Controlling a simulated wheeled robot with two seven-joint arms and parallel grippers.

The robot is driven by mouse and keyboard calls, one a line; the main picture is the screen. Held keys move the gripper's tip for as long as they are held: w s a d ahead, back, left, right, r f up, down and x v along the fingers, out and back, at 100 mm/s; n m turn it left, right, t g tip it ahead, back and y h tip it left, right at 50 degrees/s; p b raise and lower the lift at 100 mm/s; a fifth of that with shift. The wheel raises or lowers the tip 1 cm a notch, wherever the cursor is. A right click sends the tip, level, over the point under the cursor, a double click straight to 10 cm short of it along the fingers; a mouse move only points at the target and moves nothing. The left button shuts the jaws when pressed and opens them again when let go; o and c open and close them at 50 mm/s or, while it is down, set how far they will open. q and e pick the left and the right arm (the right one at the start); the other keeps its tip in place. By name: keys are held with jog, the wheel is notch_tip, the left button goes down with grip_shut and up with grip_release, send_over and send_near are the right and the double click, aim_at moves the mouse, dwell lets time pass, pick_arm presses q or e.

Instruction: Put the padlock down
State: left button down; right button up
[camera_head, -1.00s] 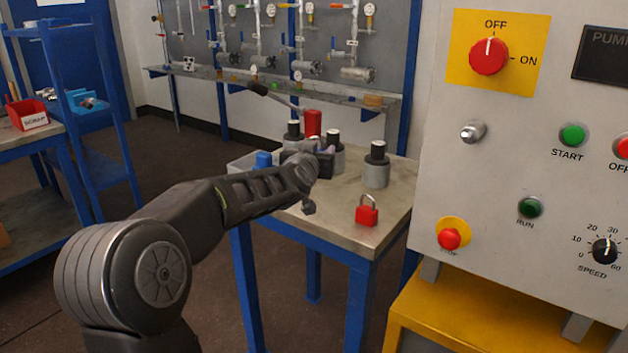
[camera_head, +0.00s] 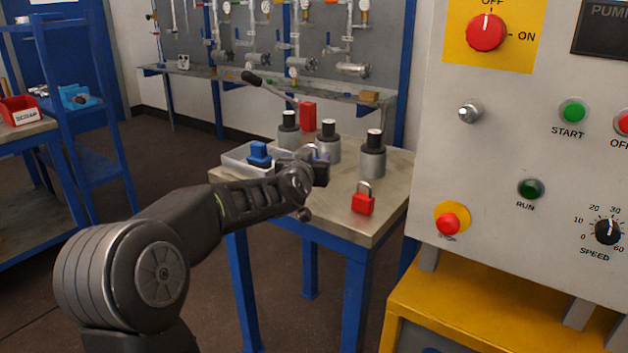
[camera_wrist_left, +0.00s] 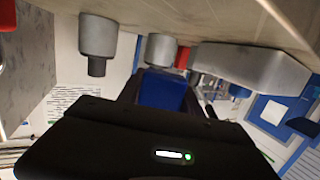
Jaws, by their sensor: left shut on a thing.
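My left gripper (camera_head: 318,172) is shut on a blue padlock (camera_wrist_left: 163,92) above the small table (camera_head: 388,220). In the head view my gripper hides most of this padlock; part of its grey shackle shows above the jaws. In the left wrist view, which is upside down, its blue body sits between the fingers. A red padlock (camera_head: 363,203) stands on the table, right of my gripper and apart from it, shackle up. My right gripper is not in view.
Three grey cylinders with black tops stand behind my gripper, the nearest at the right (camera_head: 372,160). A grey tray (camera_head: 236,158) with a blue object (camera_head: 259,153) is to the left. A red block (camera_head: 307,116) stands behind. The table's front right is clear around the red padlock.

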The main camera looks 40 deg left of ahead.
pick_arm(q)
jog(key=shift+f+b, duration=1.4)
jog(key=shift+f, duration=1.1)
jog(key=shift+f, duration=0.2)
jog(key=c, duration=0.8)
grip_release()
jog(key=shift+r, duration=0.1)
jog(key=shift+r, duration=0.25)
jog(key=p+v, duration=0.2)
jog(key=v, duration=1)
jog(key=shift+f, duration=0.2)
